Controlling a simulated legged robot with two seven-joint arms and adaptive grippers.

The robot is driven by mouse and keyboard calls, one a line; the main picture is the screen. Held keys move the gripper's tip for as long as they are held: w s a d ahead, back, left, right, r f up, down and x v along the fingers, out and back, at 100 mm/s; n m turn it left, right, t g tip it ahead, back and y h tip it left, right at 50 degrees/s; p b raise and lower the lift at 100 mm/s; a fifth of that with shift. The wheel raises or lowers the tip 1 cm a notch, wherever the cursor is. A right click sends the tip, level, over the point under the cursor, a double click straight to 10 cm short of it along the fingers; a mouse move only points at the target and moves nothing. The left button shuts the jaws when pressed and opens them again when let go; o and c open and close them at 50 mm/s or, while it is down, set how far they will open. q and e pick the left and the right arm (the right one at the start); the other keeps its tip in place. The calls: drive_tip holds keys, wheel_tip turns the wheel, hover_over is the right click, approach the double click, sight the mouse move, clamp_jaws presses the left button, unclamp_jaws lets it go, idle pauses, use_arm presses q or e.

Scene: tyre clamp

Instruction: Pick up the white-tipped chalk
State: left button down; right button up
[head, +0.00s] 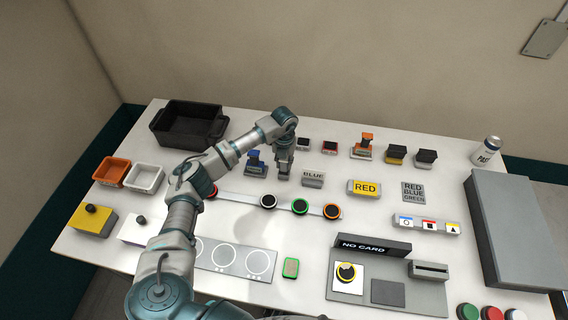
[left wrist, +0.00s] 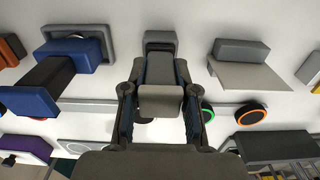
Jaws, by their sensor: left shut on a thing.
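I cannot make out anything that is clearly a white-tipped chalk in either view. My left gripper (head: 283,168) reaches down over the back middle of the white table (head: 235,280). In the left wrist view the left gripper (left wrist: 160,108) is shut, its fingers on both sides of a dark, upright block with a pale grey end (left wrist: 160,101). A grey base shows beyond that block. I cannot tell whether the block touches the table. My right gripper is not in view.
A blue stamp-like block (head: 255,163) stands close left of the gripper, and a grey BLUE sign (head: 313,179) close right. A strip with coloured rings (head: 300,206) lies in front. A black bin (head: 188,125) is back left; a large grey box (head: 515,230) is right.

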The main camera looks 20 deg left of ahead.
use_arm(q)
wheel_tip(320, 180, up, 3)
drive_tip(key=shift+w+r+b, duration=0.1)
drive_tip(key=shift+b, duration=0.2)
drive_tip(key=s+d+r, duration=0.1)
drive_tip(key=s+d, duration=0.1)
drive_tip(key=s, duration=0.5)
drive_tip(key=s+d+b, duration=0.1)
drive_tip(key=s+d, duration=0.1)
drive_tip(key=s, duration=0.6)
drive_tip(key=shift+s+d+r, duration=0.25)
drive_tip(key=shift+d+r, duration=0.1)
